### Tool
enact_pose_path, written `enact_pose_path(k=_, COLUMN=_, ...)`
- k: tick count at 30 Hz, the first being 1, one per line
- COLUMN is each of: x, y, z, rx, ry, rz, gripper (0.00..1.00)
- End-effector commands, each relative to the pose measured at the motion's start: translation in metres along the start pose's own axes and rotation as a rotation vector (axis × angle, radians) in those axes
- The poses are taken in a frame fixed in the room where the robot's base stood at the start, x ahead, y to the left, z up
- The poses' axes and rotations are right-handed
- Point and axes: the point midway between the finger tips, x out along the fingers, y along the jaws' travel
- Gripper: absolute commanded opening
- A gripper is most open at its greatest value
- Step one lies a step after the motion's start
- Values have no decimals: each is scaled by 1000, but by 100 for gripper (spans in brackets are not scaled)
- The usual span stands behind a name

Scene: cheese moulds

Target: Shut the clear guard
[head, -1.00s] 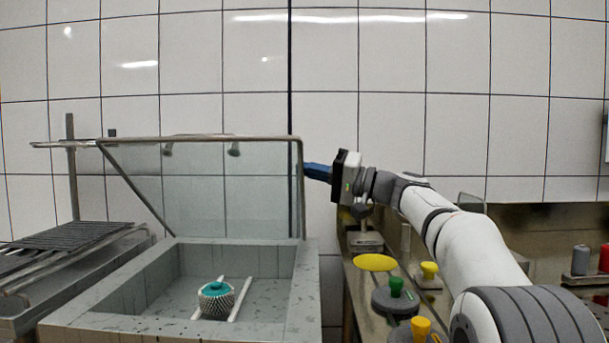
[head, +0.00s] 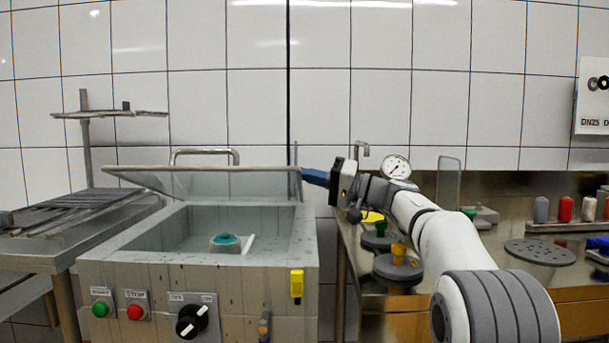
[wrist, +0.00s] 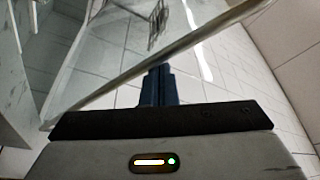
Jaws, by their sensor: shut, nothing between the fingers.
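The clear guard (head: 215,184) is a glass-like sheet with a metal frame. It is tilted part open over the grey basin (head: 107,243). A curved metal handle (head: 204,151) shows at its upper edge. My gripper (head: 304,174) has its blue fingers shut and empty at the guard's right frame corner. In the wrist view the fingers (wrist: 157,72) point at the guard's frame bar (wrist: 170,59), which crosses diagonally past their tips. I cannot tell whether they touch. Inside the basin is a teal-topped round piece (head: 226,239), partly hidden by the front wall.
The basin's front carries a green button (head: 100,309), a red button (head: 134,312), a black knob (head: 192,320) and a yellow piece (head: 297,283). A rack table stands left. A bench with a gauge (head: 396,167) and weights (head: 397,266) lies right, beneath my arm.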

Motion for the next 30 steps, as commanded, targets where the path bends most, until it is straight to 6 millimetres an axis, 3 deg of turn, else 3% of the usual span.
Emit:
enact_pose_path(k=9, x=-1, y=-1, z=1, rx=2, ry=-4, rz=-2, gripper=0)
enact_pose_path(k=22, x=-65, y=-1, z=0, rx=2, ry=-1, rz=0, gripper=0)
enact_pose_path(k=26, x=-74, y=-2, z=0, rx=0, ry=-5, rz=1, gripper=0)
enact_pose_path(k=30, x=-68, y=-10, z=-4, rx=-18, ry=-34, rz=14, gripper=0)
